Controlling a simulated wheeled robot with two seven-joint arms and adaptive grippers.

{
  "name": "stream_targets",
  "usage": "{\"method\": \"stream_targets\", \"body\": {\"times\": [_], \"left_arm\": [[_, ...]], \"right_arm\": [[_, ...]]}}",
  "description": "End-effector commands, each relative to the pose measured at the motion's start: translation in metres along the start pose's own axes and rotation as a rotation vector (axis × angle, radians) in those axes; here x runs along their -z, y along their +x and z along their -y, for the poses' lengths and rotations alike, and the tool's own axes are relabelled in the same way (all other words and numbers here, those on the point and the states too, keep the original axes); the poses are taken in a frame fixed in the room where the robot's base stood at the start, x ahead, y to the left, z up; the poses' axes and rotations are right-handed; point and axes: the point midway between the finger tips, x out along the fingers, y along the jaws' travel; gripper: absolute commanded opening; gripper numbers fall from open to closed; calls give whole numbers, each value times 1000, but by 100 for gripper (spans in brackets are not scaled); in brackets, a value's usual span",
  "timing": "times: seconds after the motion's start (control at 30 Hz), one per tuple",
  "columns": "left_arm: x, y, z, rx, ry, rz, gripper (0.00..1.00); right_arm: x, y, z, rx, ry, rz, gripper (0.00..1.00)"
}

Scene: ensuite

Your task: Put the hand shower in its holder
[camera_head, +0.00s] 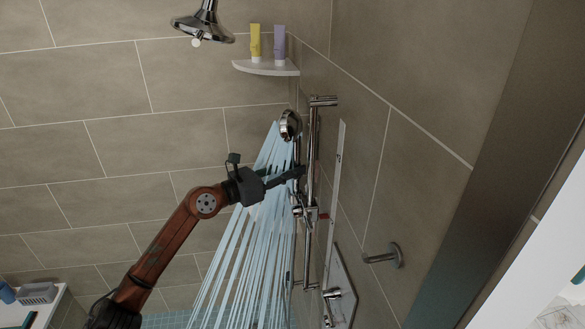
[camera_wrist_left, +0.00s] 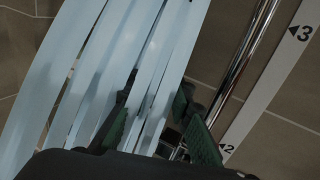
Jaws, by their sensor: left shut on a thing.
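The chrome hand shower (camera_head: 290,125) is upright in the head view, its head beside the upper part of the rail (camera_head: 312,150). Light blue water streams from it down and to the left. My left gripper (camera_head: 299,172) is shut on the hand shower's handle, just left of the rail. The holder (camera_head: 304,209) seems to be the chrome fitting on the rail below my gripper. Whether the handle's lower end touches it cannot be told. In the left wrist view, streams cover much of the space between my green-padded fingers (camera_wrist_left: 158,120) and hide the handle. My right gripper is out of view.
A white scale strip (camera_head: 337,180) runs beside the rail. A corner shelf (camera_head: 265,68) holds a yellow and a purple tube. A fixed shower head (camera_head: 206,25) hangs above. A mixer valve (camera_head: 332,294) and wall hook (camera_head: 384,256) are lower right.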

Motion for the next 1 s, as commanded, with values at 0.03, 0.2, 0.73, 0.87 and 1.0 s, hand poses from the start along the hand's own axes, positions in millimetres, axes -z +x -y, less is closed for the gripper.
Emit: {"method": "stream_targets", "body": {"times": [0.03,0.2,0.73,0.87,1.0], "left_arm": [[3,0,0,0,1,3,0],[12,0,0,0,1,3,0],[42,0,0,0,0,3,0],[46,0,0,0,0,3,0],[48,0,0,0,0,3,0]], "right_arm": [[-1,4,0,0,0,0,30],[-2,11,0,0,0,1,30],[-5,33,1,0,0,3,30],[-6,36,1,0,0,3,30],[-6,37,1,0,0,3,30]]}}
